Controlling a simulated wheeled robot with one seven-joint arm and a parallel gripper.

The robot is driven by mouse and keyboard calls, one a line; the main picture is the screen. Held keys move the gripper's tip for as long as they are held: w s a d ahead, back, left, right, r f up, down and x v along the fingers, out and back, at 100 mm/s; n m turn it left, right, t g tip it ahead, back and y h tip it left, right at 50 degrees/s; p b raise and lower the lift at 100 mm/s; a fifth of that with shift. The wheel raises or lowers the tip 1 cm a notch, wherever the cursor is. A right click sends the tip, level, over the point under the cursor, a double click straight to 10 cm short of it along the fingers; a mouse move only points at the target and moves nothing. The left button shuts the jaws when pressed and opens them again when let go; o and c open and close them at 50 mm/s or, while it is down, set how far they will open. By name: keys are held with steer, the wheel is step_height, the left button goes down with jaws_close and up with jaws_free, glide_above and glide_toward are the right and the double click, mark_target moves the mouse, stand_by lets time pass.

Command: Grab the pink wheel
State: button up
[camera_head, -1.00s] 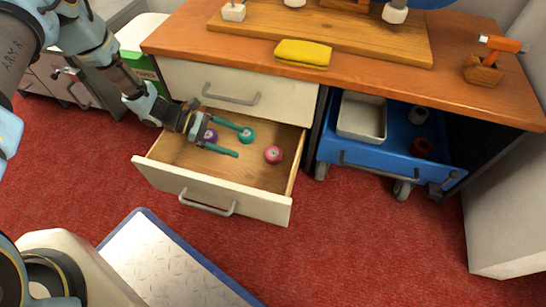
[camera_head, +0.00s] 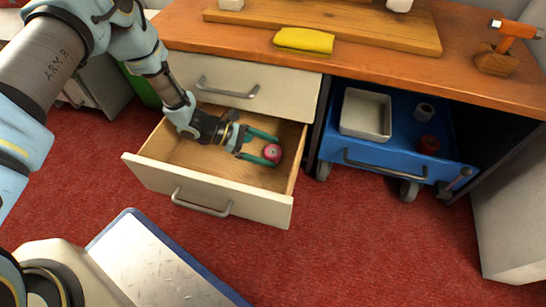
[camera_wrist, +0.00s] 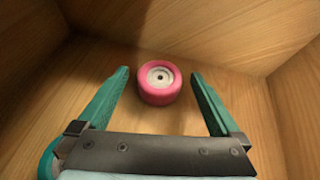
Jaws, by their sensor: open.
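The pink wheel (camera_head: 272,153) lies flat in the open wooden drawer (camera_head: 205,187), near its right side, with a pale hub facing up. My gripper (camera_head: 272,149) is low inside the drawer, with its teal fingers pointing right toward the wheel. In the wrist view the pink wheel (camera_wrist: 159,82) sits just ahead, roughly centred between the lines of the two open fingertips (camera_wrist: 159,74). No contact with the wheel shows. The purple and teal wheels seen earlier in the drawer are hidden behind my arm in the head view.
Wooden drawer walls stand close around the gripper. The closed upper drawer (camera_head: 225,87) and the desk top (camera_head: 360,65) are above and behind. A blue cart (camera_head: 395,160) with a white tray (camera_head: 366,114) stands to the right. A yellow cloth (camera_head: 304,40) lies on the desk.

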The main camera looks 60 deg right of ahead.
steer(key=shift+s, duration=0.1)
steer(key=c, duration=1.4)
